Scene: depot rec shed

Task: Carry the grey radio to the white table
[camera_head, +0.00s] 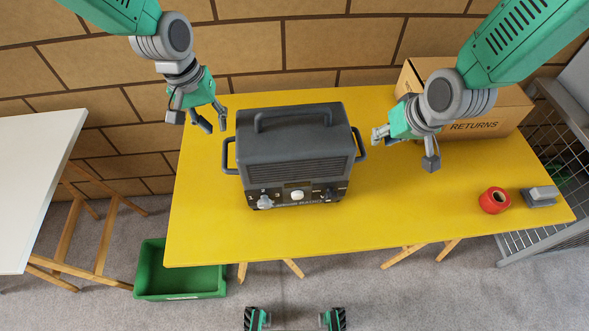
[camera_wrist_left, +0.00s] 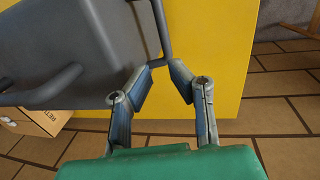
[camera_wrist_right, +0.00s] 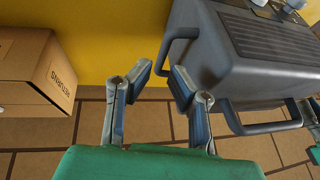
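The grey radio (camera_head: 293,160) stands upright on the yellow table (camera_head: 410,222), with a top handle and a handle on each side. My left gripper (camera_head: 214,124) is just left of the radio, above its left side handle; in the left wrist view its open fingers (camera_wrist_left: 160,82) are close to that handle (camera_wrist_left: 160,30). My right gripper (camera_head: 378,135) is just right of the radio; in the right wrist view its open fingers (camera_wrist_right: 162,80) are beside the right side handle (camera_wrist_right: 172,45). Neither gripper holds anything. The white table (camera_head: 38,170) is at the far left.
A cardboard RETURNS box (camera_head: 500,112) stands at the back right of the yellow table. Red tape (camera_head: 494,200) and a grey stapler-like item (camera_head: 540,196) lie at its right end. A green crate (camera_head: 180,280) is on the floor between the tables. A wire rack (camera_head: 560,150) stands right.

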